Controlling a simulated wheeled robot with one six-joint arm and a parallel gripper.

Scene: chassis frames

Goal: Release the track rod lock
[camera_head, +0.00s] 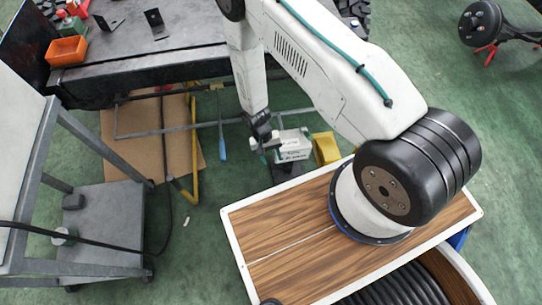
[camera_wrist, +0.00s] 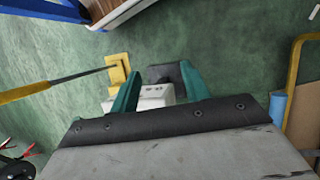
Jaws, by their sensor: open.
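My gripper (camera_wrist: 157,82) points down with its two teal fingers apart. I cannot pick out the track rod lock for certain; the gripper body hides part of the area below.
A yellow block (camera_head: 326,148) stands right of my gripper. A blue-handled item (camera_head: 222,148) and a yellow bent bar (camera_head: 193,150) are to its left. A dark workbench (camera_head: 150,60) with an orange bin (camera_head: 67,50) is at the back. A grey cart (camera_head: 105,215) stands at left.

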